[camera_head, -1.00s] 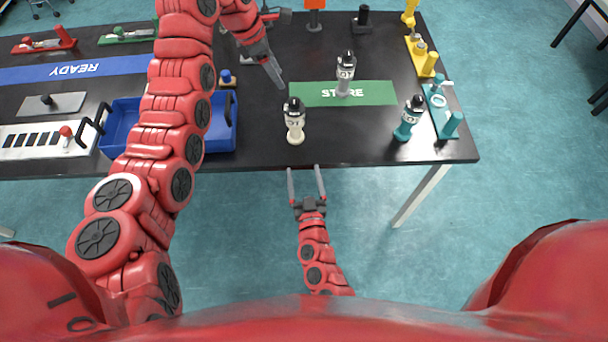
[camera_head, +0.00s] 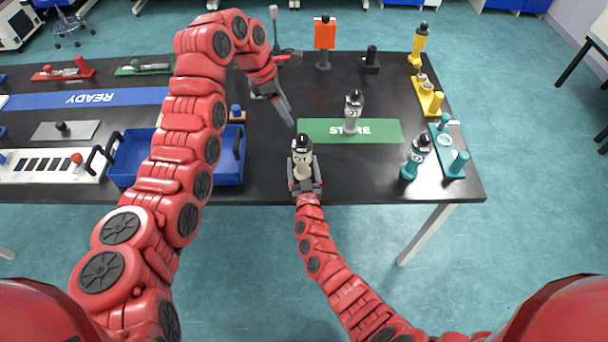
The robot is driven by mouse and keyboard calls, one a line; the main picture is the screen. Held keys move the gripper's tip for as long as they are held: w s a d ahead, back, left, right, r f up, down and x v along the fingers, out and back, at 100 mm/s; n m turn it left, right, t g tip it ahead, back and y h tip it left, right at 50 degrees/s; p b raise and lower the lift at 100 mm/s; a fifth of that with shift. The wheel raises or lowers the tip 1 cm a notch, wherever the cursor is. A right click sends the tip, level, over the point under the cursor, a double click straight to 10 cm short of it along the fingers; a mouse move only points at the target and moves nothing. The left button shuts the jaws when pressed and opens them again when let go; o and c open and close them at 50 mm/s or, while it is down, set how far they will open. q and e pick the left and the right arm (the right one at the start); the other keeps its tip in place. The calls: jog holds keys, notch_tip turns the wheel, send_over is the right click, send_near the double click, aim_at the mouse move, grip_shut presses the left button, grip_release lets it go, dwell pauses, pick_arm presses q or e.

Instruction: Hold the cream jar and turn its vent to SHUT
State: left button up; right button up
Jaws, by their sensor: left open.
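The cream jar (camera_head: 303,165) stands upright near the table's front edge, with a black cap and a dark marking below it. My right gripper (camera_head: 304,178) has come in from the front, with one finger on each side of the jar's lower body. The fingers look spread, and I cannot make out contact. My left gripper (camera_head: 287,112) is open and empty, pointing down above the table, behind and slightly left of the jar. The vent's setting is too small to read.
A grey jar (camera_head: 353,112) stands on the green mat (camera_head: 385,131). A teal jar (camera_head: 416,160) stands at the right, beside a teal fixture (camera_head: 457,164). A blue tray (camera_head: 229,178) lies left of the cream jar. Bare table lies between the cream and teal jars.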

jog(key=shift+w+r, duration=0.1)
jog(key=shift+w, duration=0.35)
